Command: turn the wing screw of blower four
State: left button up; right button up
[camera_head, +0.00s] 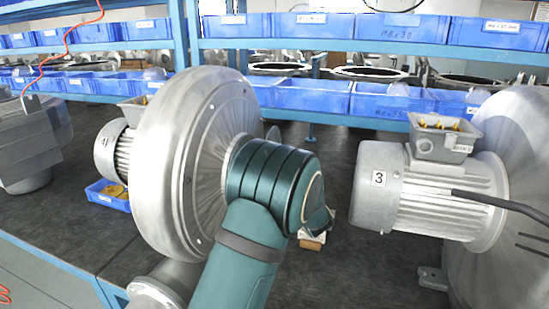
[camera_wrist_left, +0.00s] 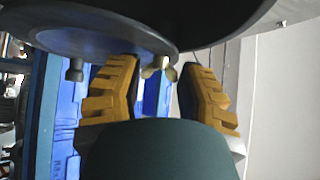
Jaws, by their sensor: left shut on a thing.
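Blower four (camera_head: 165,165) stands left of centre in the head view, with a big round metal casing and a motor (camera_head: 122,150) labelled 4 behind it. My teal left arm reaches up in front of the casing. In the left wrist view, the small brass-coloured wing screw (camera_wrist_left: 158,68) sits at the rim of a dark round flange (camera_wrist_left: 100,38). My left gripper (camera_wrist_left: 159,76) has its yellow ridged fingers on either side of the screw and is shut on it. My right gripper is not in view.
Blower three's motor (camera_head: 400,195) stands to the right, with bare dark bench between it and blower four. A small blue tray (camera_head: 108,196) is at left. Blue bins (camera_head: 400,32) fill the shelves behind.

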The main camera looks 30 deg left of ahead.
pick_arm(q)
jog(key=shift+a+n+g+y, duration=0.1)
jog(key=shift+n+g+y, duration=0.4)
jog(key=shift+n, duration=0.7)
jog(key=o, duration=1.2)
jog(key=v, duration=1.2)
jog(key=shift+w+f, duration=0.15)
jog(key=shift+w, duration=0.05)
